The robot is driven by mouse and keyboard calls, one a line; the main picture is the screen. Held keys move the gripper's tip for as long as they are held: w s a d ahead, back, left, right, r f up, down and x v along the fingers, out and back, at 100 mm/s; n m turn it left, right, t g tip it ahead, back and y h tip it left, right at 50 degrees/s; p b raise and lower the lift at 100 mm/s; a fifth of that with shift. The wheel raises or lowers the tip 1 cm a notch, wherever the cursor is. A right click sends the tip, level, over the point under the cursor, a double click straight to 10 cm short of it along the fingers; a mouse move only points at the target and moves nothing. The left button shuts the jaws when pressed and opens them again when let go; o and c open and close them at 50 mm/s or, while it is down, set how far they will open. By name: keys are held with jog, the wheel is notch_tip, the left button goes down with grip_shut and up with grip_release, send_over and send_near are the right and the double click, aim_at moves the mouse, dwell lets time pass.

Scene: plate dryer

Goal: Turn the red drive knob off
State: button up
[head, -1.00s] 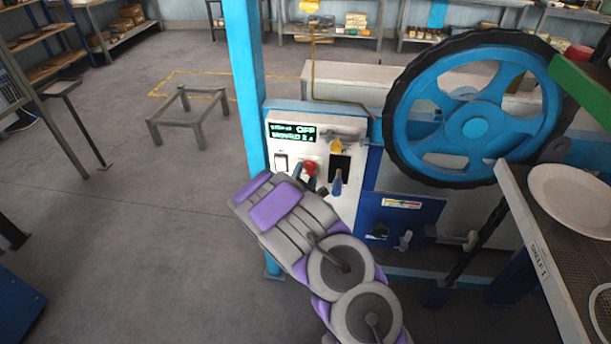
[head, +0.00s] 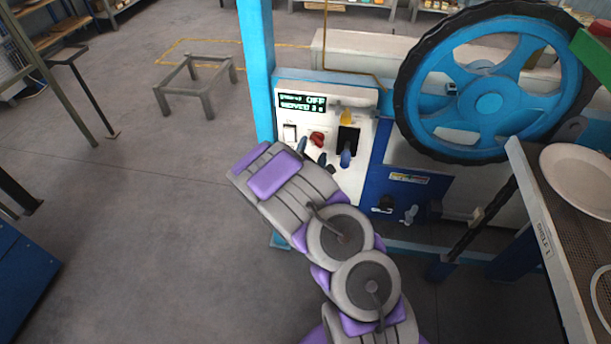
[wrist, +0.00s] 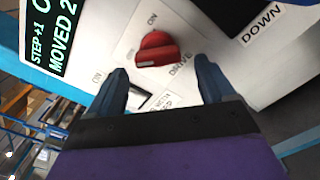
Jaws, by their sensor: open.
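The red drive knob (head: 317,139) is on the white control panel (head: 345,185), left of a black slot with a blue-handled lever (head: 346,158). In the wrist view the red knob (wrist: 157,48) is beyond my fingertips and between their lines, with "ON" and "DRIVE" printed beside it. The panel's display (head: 302,103) has a lower line starting "MOVED" and "OFF" at upper right. My gripper (wrist: 160,78) is open and empty, its two blue fingers apart and clear of the knob. In the head view my gripper (head: 318,162) is just below the knob.
A yellow knob (head: 346,116) and a white switch (head: 290,133) are near the red knob. A blue wheel with a black rim (head: 487,103) stands right of the panel. A rack with white plates (head: 580,180) is at far right.

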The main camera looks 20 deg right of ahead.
jog(key=p+v, duration=0.2)
jog(key=v, duration=1.3)
jog(key=shift+w+a, duration=0.1)
jog(key=shift+a, duration=0.05)
jog(key=s+a+r+m+g+y, duration=0.5)
jog(key=a+m, duration=0.2)
jog(key=m, duration=0.1)
jog(key=s+a+r+m+g+y, duration=0.4)
jog(key=a+m+g+y, duration=0.1)
jog(key=a+m, duration=0.15)
jog(key=s+d+r+m+g, duration=0.1)
jog(key=s+r, duration=0.3)
jog(key=s, duration=0.5)
jog(key=s+d+r+m+g, duration=0.2)
jog(key=s+r+m+g, duration=0.1)
jog(key=s, duration=0.6)
jog(key=s+d+r+m+g, duration=0.1)
jog(key=s+r+m+g, duration=0.1)
jog(key=s+r, duration=0.3)
jog(key=s, duration=0.4)
jog(key=shift+d+g, duration=0.2)
jog(key=shift+g, duration=0.2)
